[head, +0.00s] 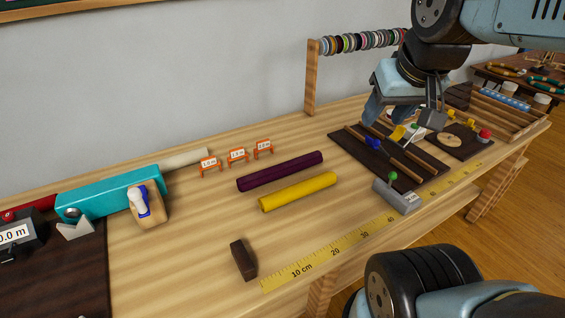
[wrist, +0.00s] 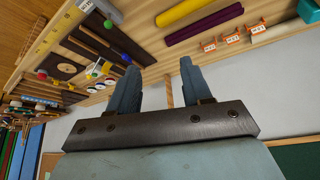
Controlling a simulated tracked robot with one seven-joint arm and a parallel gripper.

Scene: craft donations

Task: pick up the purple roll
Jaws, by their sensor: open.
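The dark purple roll (head: 280,171) lies flat on the wooden table, near the middle, in the head view. It also shows at the top of the wrist view (wrist: 203,24), to the right of my fingers. My gripper (head: 402,120) is open and empty. It hangs above the dark tool board to the right of the roll, well apart from it. Both blue-grey fingers show spread apart in the wrist view (wrist: 160,70), with nothing between them. No part of the roll is visibly hidden in the head view.
A yellow roll (head: 298,191) lies just in front of the purple one. Several small orange label stands (head: 237,157) stand behind. A teal box (head: 110,195) is to the left. A dark brown block (head: 243,260) lies near the front by a yellow ruler strip (head: 330,254). A spool rack (head: 311,80) stands behind.

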